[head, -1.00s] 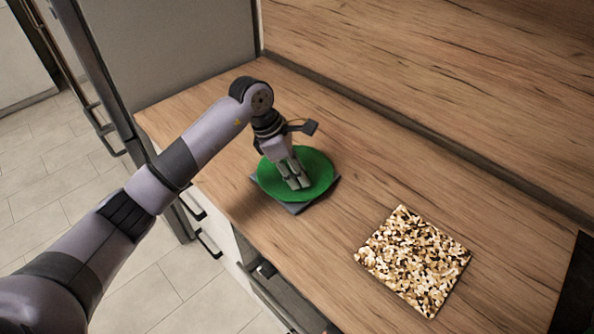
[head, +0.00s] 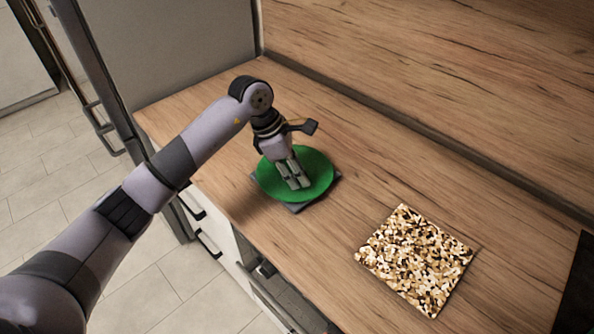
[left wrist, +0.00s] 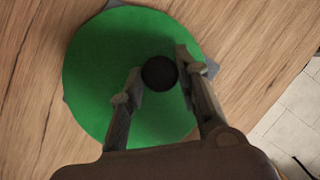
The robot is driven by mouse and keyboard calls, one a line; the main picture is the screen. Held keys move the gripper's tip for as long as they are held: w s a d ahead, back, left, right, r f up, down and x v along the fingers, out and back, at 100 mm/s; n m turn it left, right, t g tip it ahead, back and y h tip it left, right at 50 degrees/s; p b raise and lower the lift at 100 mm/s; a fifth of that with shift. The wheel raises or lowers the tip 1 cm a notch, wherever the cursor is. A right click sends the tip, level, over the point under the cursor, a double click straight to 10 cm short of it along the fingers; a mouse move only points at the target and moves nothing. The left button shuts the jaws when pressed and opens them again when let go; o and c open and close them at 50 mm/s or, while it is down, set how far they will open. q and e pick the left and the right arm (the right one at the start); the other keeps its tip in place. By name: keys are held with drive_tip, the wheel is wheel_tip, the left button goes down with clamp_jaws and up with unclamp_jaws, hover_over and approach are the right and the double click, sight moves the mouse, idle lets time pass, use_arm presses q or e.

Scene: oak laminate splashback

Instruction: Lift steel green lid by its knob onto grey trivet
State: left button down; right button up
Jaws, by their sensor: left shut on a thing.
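The green lid (head: 314,164) is a flat round disc over the grey trivet (head: 298,208), whose corners show around its edge. In the left wrist view the lid (left wrist: 95,75) has a dark round knob (left wrist: 159,73), and a trivet corner (left wrist: 211,69) shows beside it. My left gripper (head: 298,185) points down at the middle of the lid. In the left wrist view its fingers (left wrist: 159,84) stand on either side of the knob, shut on it. I cannot tell whether the lid touches the trivet. My right gripper is not in view.
A speckled brown and cream square board (head: 415,260) lies on the wooden counter (head: 350,215) to the right. The splashback (head: 440,80) rises behind, and a grey tall cabinet side (head: 180,45) stands at the left. The counter between trivet and board is clear.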

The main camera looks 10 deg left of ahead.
use_arm(q)
drive_tip(key=shift+r, duration=0.1)
drive_tip(key=c, duration=1.1)
unclamp_jaws()
drive_tip(key=shift+r+p, duration=2)
drive_tip(key=shift+r, duration=1.95)
drive_tip(key=shift+s, duration=0.1)
